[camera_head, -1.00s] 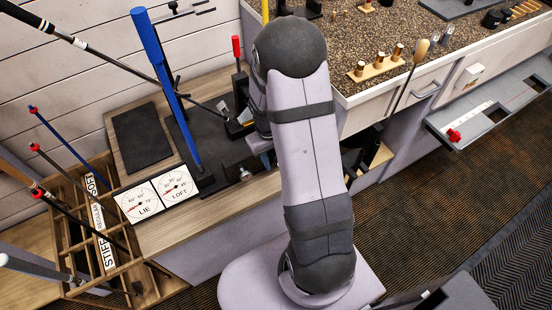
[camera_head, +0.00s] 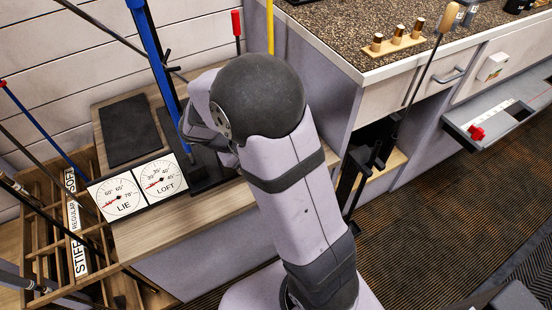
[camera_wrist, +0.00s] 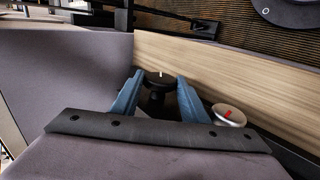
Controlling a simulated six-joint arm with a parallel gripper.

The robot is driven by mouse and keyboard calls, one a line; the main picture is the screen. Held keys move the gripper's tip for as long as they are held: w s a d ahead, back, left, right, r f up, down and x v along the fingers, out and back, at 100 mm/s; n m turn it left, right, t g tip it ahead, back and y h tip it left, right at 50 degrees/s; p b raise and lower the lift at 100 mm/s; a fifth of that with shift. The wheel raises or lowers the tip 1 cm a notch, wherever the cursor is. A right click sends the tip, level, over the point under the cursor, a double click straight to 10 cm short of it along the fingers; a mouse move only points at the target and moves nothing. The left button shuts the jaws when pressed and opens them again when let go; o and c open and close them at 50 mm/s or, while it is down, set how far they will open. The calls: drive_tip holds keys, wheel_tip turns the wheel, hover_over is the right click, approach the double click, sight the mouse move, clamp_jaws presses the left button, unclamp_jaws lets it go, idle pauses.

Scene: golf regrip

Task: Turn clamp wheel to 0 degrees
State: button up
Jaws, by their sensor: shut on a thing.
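In the wrist view, a black round wheel (camera_wrist: 158,76) with a short white mark sits between the two blue fingers of my gripper (camera_wrist: 160,88). The fingers are shut on its sides, and the mark points toward the top of the picture. This appears to be the clamp wheel, though no label shows. A pale round knob (camera_wrist: 231,115) with a red mark stands just right of the right finger. In the head view, my arm hides the fingers and both wheels.
The wooden bench (camera_head: 205,218) carries LIE (camera_head: 119,197) and LOFT (camera_head: 161,179) dials and a tall blue upright (camera_head: 153,55). A divided club rack (camera_head: 42,278) stands left. A counter (camera_head: 350,65) stands right. Dark carpet (camera_head: 440,210) is clear at lower right.

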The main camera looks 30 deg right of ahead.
drive_tip(key=shift+a+f+h+b, duration=0.1)
drive_tip(key=shift+h+b, duration=0.4)
drive_tip(key=o, duration=1)
drive_tip(key=shift+p, duration=0.35)
